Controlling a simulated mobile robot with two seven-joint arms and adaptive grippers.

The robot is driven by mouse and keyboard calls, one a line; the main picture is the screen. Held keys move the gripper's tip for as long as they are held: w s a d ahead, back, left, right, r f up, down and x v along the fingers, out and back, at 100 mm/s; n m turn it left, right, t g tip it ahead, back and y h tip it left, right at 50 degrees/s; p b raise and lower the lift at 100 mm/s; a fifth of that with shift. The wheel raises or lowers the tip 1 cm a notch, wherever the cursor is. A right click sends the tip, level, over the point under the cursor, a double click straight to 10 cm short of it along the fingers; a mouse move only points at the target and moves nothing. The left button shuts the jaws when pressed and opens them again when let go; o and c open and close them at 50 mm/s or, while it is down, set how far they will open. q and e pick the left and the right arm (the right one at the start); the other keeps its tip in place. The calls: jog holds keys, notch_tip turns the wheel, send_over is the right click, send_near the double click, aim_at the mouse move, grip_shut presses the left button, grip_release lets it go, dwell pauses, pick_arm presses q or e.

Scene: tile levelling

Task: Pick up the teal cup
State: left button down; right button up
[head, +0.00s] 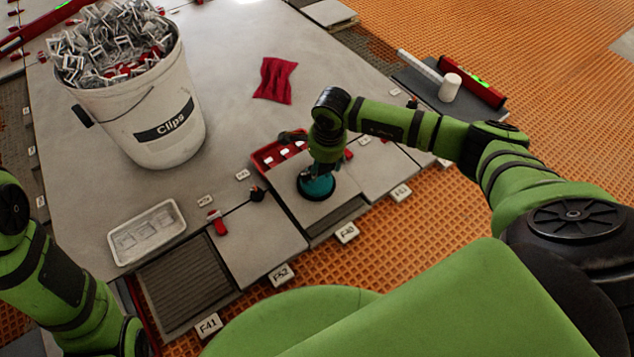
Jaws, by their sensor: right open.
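The teal cup (317,188), round with a dark rim, sits on a grey tile near the front edge of the tiled area. My right gripper (323,168) points down right above the cup and hides part of its top. It is open; I cannot tell whether its fingers touch the cup. My left arm shows at the lower left, but its gripper is out of view.
A red tray (266,160) of white pieces stands just left of my right gripper. A white cylinder (450,88) stands at the upper right.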

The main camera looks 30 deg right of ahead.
aim_at(320, 168)
jog(key=f+b, duration=0.2)
jog(key=w+f+b, duration=0.1)
jog(key=f, duration=0.1)
jog(key=shift+a+f+b, duration=0.15)
jog(key=shift+a+b, duration=0.05)
jog(key=shift+b, duration=0.15)
jog(key=shift+f, duration=0.4)
jog(key=shift+r, duration=0.1)
jog(key=shift+w, duration=0.1)
grip_shut()
